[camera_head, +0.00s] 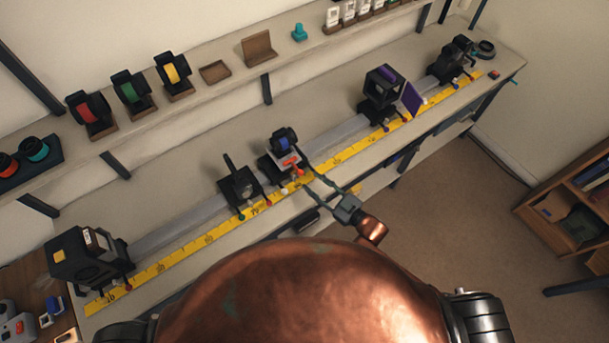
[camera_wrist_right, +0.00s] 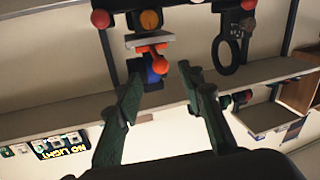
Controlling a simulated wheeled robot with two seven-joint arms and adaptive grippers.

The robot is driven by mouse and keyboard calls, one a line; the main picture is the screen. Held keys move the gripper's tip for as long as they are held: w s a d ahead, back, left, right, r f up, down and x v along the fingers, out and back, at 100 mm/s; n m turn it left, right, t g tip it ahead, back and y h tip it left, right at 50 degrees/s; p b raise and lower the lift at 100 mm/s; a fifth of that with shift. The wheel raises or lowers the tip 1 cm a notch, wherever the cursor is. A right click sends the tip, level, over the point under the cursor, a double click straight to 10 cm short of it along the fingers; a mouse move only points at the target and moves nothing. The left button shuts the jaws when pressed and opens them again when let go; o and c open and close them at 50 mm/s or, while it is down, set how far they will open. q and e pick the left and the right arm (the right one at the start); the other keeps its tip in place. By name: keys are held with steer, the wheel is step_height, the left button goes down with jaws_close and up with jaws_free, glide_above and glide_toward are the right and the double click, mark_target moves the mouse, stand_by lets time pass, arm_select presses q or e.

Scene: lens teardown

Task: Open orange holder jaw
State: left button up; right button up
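The holder with the orange jaw (camera_head: 289,162) stands on the bench rail near the middle in the head view, with a blue-ringed lens (camera_head: 284,139) in it. In the right wrist view the orange jaw piece (camera_wrist_right: 154,50) lies under a pale plate, with the blue part (camera_wrist_right: 153,75) below it. My right gripper (camera_head: 303,170) reaches in from the lower right, with its fingers close to this holder. In the right wrist view its two fingers (camera_wrist_right: 160,82) are spread apart, with nothing held between them. Contact with the orange jaw cannot be told. My left gripper is out of view.
A dark holder (camera_head: 240,187) stands left of the orange one on the rail, along a yellow scale (camera_head: 205,240). A black box (camera_head: 88,257) is at the left end. A cube holder (camera_head: 381,90) with a purple plate stands to the right. A shelf runs behind.

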steer(key=v, duration=0.5)
stand_by(0.4)
steer(key=d+f+m+h+b, duration=0.1)
steer(key=d+f+h, duration=0.1)
steer(key=d+f, duration=0.35)
steer(key=d+f+m+g+h, duration=0.1)
steer(key=d+f+h, duration=0.1)
steer(key=f, duration=0.6)
steer(key=d+f+m+h+b, duration=0.1)
steer(key=d+f+h, duration=0.15)
steer(key=f, duration=0.45)
steer(key=s+d+f+m+g+h+b, duration=0.1)
steer(key=s+d+f, duration=0.3)
steer(key=f, duration=0.3)
steer(key=s+d+f+m+g+h, duration=0.1)
steer(key=s+d+f+g+h, duration=0.1)
steer(key=s+d+f, duration=0.45)
steer(key=s+d+f+m+g+h+b, duration=0.1)
steer(key=s+d+f+m+g+h, duration=0.15)
steer(key=s+f, duration=0.9)
steer(key=s+f+g, duration=0.2)
steer(key=s+f, duration=0.3)
steer(key=s, duration=0.6)
steer(key=s+f+m+g+b, duration=0.1)
steer(key=s+f+g, duration=0.2)
steer(key=s, duration=0.8)
step_height(320, 180, down, 3)
steer(key=shift+s+r+g+b, duration=0.1)
steer(key=shift+s+g+b, duration=0.05)
steer(key=shift+g+b, duration=0.2)
